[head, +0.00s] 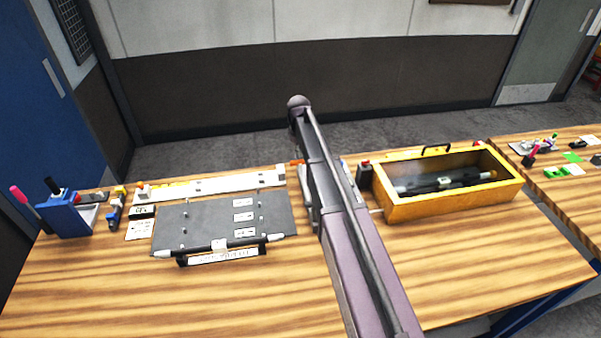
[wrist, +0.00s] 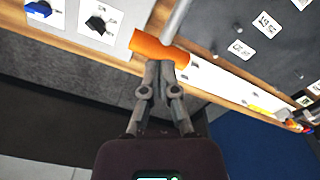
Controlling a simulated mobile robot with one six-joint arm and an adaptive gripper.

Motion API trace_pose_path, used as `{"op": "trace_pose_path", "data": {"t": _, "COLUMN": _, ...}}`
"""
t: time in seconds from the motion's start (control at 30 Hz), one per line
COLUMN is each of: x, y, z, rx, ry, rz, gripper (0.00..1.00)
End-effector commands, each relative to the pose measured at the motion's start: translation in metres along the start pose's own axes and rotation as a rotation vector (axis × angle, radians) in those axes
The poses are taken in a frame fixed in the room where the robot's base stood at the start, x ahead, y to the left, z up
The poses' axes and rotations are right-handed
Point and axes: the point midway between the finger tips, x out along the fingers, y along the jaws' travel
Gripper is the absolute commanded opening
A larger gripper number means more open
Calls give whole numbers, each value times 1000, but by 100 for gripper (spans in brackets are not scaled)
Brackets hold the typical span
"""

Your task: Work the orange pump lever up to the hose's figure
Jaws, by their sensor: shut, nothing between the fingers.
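The orange pump lever (wrist: 158,47) lies across the upper middle of the wrist view, with a grey rod (wrist: 178,22) running up from it. My gripper (wrist: 167,72) is shut and empty, its fingertips right at the lever's lower edge; I cannot tell whether they touch it. In the head view a bit of orange (head: 296,162) shows beside my arm, which hides the rest of the pump and my gripper. A dark hose-like piece with a small white tag (head: 444,182) lies in a yellow box. No pressure reading is visible.
The yellow open box (head: 450,207) stands right of my arm. A dark panel (head: 190,215) with white number cards lies left, a dark rod with pale ends along its front edge. A blue holder (head: 72,217) stands far left. The front of the wooden table (head: 200,300) is clear.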

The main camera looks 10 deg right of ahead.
Motion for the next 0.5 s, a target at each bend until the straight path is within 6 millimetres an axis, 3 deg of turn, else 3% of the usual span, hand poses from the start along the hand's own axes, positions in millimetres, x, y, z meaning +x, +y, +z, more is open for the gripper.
{"op": "trace_pose_path", "data": {"t": 0.5, "x": 6, "y": 0, "z": 0, "rx": 0, "ry": 0, "rz": 0, "gripper": 0}}
